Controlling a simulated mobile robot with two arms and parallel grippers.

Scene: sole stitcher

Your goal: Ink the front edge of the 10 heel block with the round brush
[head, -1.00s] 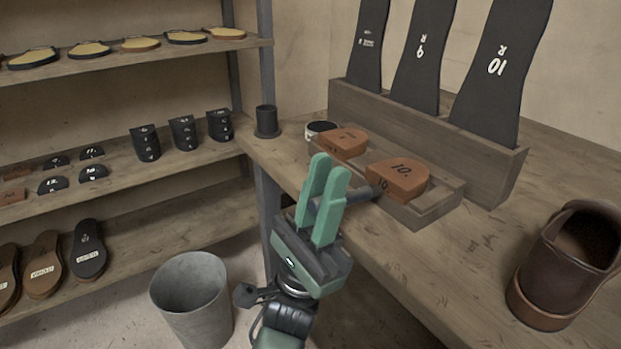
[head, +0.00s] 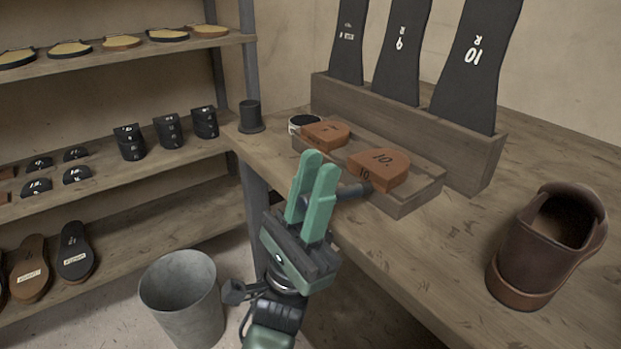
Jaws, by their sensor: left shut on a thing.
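The 10 heel block (head: 382,166) is a brown, rounded block with "10." on its top and "10" on its front face. It lies in a shallow wooden tray (head: 416,197) on the bench. My left gripper (head: 315,168), with green fingers, is shut on the dark round brush (head: 350,191), which sticks out to the right. The brush's far end is at the lower front edge of the 10 block; I cannot tell whether it touches. The fingers hide part of the handle. My right gripper is not in view.
A second brown heel block (head: 325,133) lies in the tray beside a small jar (head: 302,124). A dark cup (head: 250,116) stands at the bench corner. A rack (head: 400,118) holds black sole patterns behind. A brown shoe (head: 545,245) stands at right. A grey bin (head: 183,297) is on the floor.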

